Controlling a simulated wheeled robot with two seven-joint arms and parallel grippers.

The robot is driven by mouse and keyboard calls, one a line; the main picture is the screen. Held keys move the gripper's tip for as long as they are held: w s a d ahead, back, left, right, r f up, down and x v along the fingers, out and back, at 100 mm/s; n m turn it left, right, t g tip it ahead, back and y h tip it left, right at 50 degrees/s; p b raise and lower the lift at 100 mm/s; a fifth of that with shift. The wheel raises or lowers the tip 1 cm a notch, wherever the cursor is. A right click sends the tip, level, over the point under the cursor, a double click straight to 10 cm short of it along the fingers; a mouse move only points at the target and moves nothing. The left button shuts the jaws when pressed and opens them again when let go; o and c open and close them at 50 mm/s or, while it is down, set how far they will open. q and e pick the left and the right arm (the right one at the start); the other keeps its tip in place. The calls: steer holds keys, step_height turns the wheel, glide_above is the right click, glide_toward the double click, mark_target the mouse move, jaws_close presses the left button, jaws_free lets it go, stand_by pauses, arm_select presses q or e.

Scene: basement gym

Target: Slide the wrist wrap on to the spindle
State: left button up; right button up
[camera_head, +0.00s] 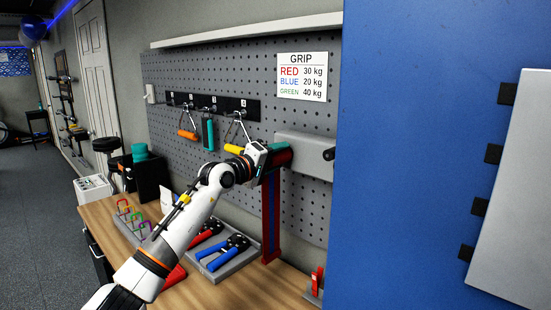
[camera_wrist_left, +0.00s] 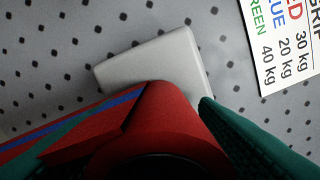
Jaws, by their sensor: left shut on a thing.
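The wrist wrap is a red roll (camera_head: 284,158) with a blue-striped red tail (camera_head: 270,215) hanging down towards the bench. My left gripper (camera_head: 278,152) is shut on the roll, in front of the pegboard. In the left wrist view the roll (camera_wrist_left: 168,112) sits between my green left fingers (camera_wrist_left: 150,130), its tail running off to the left. A grey wall box (camera_head: 306,150) with a dark knob at its right end is just beside the roll; it shows behind the roll in the left wrist view (camera_wrist_left: 155,65). I cannot make out the spindle. My right gripper is not in view.
Orange, teal and yellow handles hang on pegboard hooks (camera_head: 210,108), left of my gripper. The wooden bench (camera_head: 235,290) holds a tray of red and blue hand grippers (camera_head: 232,258) and a rack of coloured clips (camera_head: 132,220). A large blue panel (camera_head: 420,150) closes off the right.

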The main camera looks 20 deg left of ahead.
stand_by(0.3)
arm_select(q)
steer(key=o, duration=1.1)
steer(key=shift+b+v, duration=2.65)
steer(key=shift+v, duration=3.35)
steer(key=shift+f, duration=0.1)
